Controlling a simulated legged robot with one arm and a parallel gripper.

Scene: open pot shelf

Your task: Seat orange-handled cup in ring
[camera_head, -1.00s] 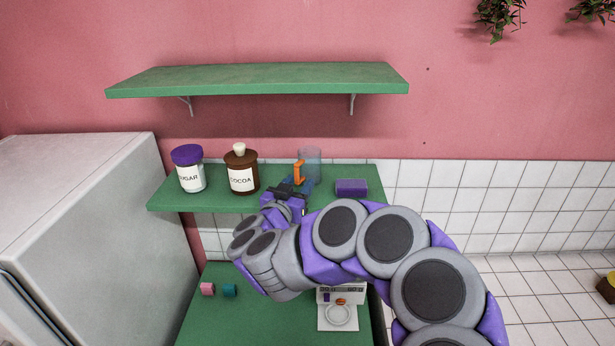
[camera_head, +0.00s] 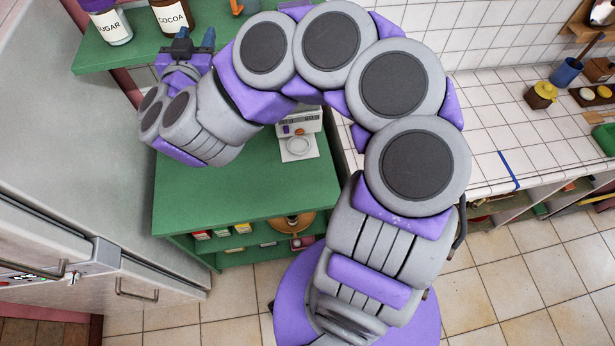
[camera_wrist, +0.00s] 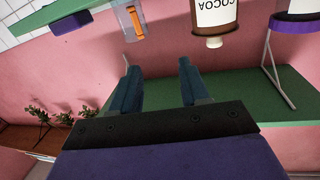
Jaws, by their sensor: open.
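The clear cup with an orange handle (camera_head: 237,7) stands on the green shelf and is mostly cut off by the head view's top edge. My gripper (camera_head: 188,41) is open and empty, in front of the cocoa jar and left of the cup, apart from both. Its two spread fingers (camera_wrist: 158,66) show in the wrist view. A pale ring (camera_head: 299,145) lies on the base of a small white machine (camera_head: 298,123) on the lower green counter.
A cocoa jar (camera_head: 172,16) and a sugar jar (camera_head: 112,26) stand on the shelf (camera_head: 92,60) left of the cup. A purple block (camera_wrist: 72,23) shows beyond the cup in the wrist view. The fridge (camera_head: 60,130) is at left. The counter's front (camera_head: 235,190) is clear.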

